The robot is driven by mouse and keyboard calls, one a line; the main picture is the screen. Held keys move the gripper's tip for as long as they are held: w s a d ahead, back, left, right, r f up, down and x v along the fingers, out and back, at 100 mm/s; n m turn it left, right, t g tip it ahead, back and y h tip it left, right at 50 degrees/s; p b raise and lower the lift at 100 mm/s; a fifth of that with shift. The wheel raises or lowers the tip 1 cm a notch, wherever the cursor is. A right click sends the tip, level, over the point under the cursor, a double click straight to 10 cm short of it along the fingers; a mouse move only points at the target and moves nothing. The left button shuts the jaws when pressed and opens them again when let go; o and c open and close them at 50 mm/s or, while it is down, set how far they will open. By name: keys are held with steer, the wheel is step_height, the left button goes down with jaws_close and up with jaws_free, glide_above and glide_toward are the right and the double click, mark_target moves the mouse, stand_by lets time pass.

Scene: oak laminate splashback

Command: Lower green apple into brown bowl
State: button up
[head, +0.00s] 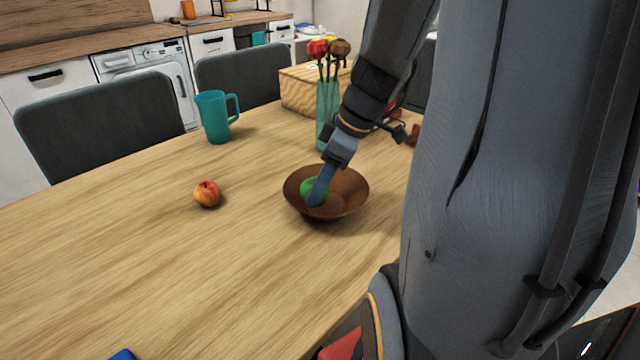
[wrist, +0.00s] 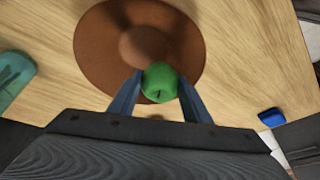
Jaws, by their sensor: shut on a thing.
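The brown bowl (head: 350,190) stands upright on the wooden table; the wrist view shows it from above (wrist: 98,50). The green apple (wrist: 160,83) is between the two blue fingers of my gripper (wrist: 160,76), which is shut on it. In the head view the green apple (head: 308,186) shows inside the bowl's outline, near its left side, partly hidden by a finger of my gripper (head: 318,192). In the wrist view it overlaps the bowl's near part. I cannot tell whether it touches the bowl. A paler round patch shows in the bowl's middle.
A red-yellow apple (head: 207,194) lies left of the bowl. A teal mug (head: 214,118), a teal vase (head: 327,112) with flowers and a wooden box (head: 298,90) stand behind. A blue object (wrist: 271,118) lies near the table edge. The table's left front is clear.

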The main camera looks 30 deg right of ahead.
steer(key=shift+f+b, duration=0.35)
steer(key=shift+f, duration=0.1)
stand_by(0.3)
steer(key=o, duration=1.2)
steer(key=v, duration=0.8)
steer(key=s+a+f+m+g+h+p, duration=0.1)
steer(key=s+a+m+p, duration=0.2)
steer(key=a, duration=0.3)
steer(key=s+a+f+m+g+h+p, duration=0.1)
steer(key=s+a+f+m+h+p, duration=0.1)
steer(key=a+m+p, duration=0.3)
steer(key=shift+s+a+m+g+h, duration=0.3)
steer(key=shift+s+a+g, duration=0.1)
steer(key=shift+s+a, duration=0.5)
